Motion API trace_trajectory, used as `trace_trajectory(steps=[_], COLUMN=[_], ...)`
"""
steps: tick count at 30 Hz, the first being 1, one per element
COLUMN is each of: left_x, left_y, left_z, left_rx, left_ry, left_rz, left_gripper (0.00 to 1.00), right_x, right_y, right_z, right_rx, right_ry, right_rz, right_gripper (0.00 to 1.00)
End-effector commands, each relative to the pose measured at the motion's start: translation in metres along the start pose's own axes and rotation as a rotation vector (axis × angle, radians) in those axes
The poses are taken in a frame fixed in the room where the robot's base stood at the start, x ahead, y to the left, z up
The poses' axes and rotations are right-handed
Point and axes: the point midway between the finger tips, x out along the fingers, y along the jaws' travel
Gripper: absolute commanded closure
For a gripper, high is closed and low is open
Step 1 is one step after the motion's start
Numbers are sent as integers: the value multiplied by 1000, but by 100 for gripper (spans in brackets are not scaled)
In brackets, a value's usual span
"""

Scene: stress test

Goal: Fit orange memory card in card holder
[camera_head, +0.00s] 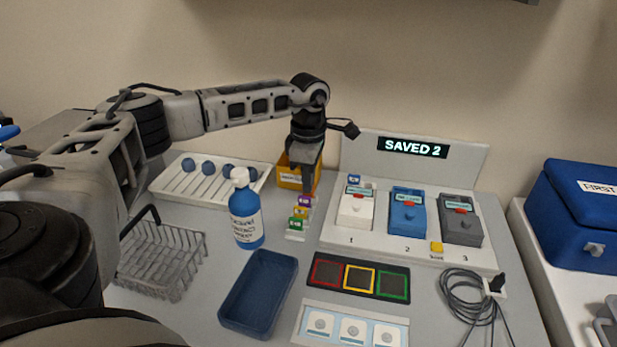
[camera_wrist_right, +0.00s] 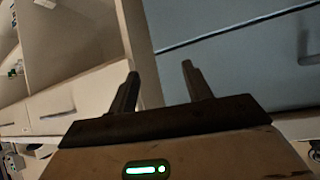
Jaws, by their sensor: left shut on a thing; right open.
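The card holder (camera_head: 295,235) is a small pale rack on the table, with a purple card (camera_head: 306,200), a yellow card (camera_head: 302,212) and a green card (camera_head: 298,224) in a row. My left gripper (camera_head: 308,192) points down at the far end of this row, just behind the purple card. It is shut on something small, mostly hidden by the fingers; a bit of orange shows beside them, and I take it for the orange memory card. I cannot tell if it touches the holder. My right gripper (camera_wrist_right: 158,82) is open and empty in the right wrist view.
A yellow box (camera_head: 286,174) stands behind my left gripper. A blue bottle (camera_head: 245,215) stands left of the holder, and a blue tray (camera_head: 232,318) lies in front. The panel (camera_head: 330,232) with three devices is at right. A wire basket (camera_head: 160,260) is at left.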

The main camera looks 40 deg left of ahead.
Motion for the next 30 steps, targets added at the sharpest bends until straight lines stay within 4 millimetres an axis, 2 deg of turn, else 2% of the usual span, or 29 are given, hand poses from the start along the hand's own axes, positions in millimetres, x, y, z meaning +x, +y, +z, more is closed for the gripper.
trace_trajectory(steps=[22, 23, 24, 30], left_x=[5, 5, 5, 5], left_y=[0, 0, 0, 0], left_z=[0, 0, 0, 0], left_rx=[0, 0, 0, 0], left_ry=[0, 1, 1, 0], left_rz=[0, -1, -1, 0], left_gripper=[100, 86, 82, 82], right_x=[1, 1, 1, 1], right_y=[0, 0, 0, 0], right_z=[1, 1, 1, 1], right_rx=[-3, -3, -3, -2], right_ry=[1, 1, 1, 1], right_rz=[0, 0, 0, 0], right_gripper=[50, 50, 50, 50])
